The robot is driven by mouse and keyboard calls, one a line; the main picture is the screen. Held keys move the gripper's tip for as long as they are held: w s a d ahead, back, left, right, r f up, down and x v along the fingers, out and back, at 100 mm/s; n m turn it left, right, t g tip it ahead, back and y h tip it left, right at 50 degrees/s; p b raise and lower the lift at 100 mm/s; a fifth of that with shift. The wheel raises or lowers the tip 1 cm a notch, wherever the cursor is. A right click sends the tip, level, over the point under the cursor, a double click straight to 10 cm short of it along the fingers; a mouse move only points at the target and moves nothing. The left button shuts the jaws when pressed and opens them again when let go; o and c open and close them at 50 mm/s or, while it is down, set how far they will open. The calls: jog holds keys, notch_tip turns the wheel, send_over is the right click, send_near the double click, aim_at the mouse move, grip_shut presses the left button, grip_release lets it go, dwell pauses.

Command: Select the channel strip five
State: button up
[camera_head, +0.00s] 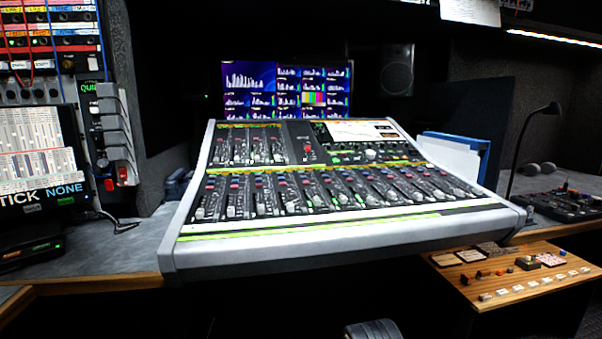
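The mixing console (330,237) fills the middle of the head view, a wide sloped desk with a pale grey frame. Its lower bank holds a row of channel strips (292,192), each with a fader and small coloured buttons at its top. The strips run from the left edge to the right edge. Their numbers are too small to read, so I cannot confirm which is channel strip five. A smaller fader bank (250,147) sits at the upper left, and a lit screen (360,132) at the upper right.
Monitors (288,90) stand behind the console. A wooden-edged button panel (515,280) juts out at the lower right. A desk lamp (540,112) rises at the right. A rack with cables (50,40) and a display (42,160) are at the left. A dark ribbed object (373,330) shows at the bottom edge.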

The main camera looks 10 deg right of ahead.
grip_shut()
dwell(1.5)
